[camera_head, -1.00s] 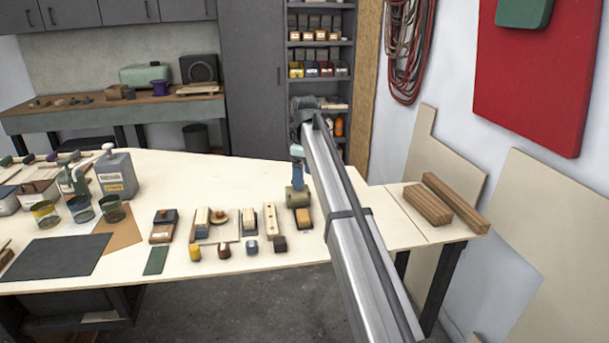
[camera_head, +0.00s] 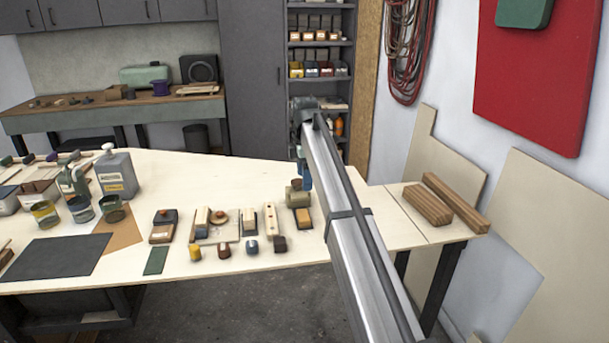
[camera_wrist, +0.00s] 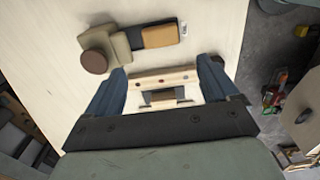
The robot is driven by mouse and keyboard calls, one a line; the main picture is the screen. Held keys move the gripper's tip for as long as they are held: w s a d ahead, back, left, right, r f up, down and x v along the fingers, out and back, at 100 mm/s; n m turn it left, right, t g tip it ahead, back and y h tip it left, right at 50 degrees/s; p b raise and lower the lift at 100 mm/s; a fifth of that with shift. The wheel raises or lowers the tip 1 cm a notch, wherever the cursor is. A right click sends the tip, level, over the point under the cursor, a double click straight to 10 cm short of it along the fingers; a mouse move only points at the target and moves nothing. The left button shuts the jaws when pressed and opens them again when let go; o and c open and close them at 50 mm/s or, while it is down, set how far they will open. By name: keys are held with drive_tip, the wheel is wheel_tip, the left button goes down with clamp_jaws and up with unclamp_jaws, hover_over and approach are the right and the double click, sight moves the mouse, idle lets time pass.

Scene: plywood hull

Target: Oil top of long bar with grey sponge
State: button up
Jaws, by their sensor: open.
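Two brown wooden bars lie side by side on the table's right end; the longer bar (camera_head: 456,203) is at the right of the shorter one (camera_head: 428,206). I cannot tell for sure which piece is the grey sponge; a small blue-grey piece (camera_head: 252,247) stands in the front row, and an olive-grey block (camera_wrist: 118,43) lies at the end of a black-and-orange block. My gripper (camera_wrist: 162,88) is open and empty above the table. In the wrist view a cream spotted strip (camera_wrist: 160,80) and a dark-and-white block show between its fingers. In the head view my arm hides part of it.
A black-and-orange block (camera_head: 302,218), a cream strip (camera_head: 269,218) and several other blocks stand close together. Open tins (camera_head: 82,209), a grey can (camera_head: 115,175) and a dark mat (camera_head: 55,258) are at the left.

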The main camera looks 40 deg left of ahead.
sight(304, 214)
wheel_tip(304, 214, down, 14)
drive_tip(key=shift+r, duration=0.1)
idle(0.6)
drive_tip(key=c, duration=0.7)
drive_tip(key=o, duration=0.9)
drive_tip(key=shift+o, duration=0.2)
drive_tip(key=shift+r, duration=0.55)
wheel_tip(304, 214, up, 13)
drive_tip(key=shift+f, duration=0.15)
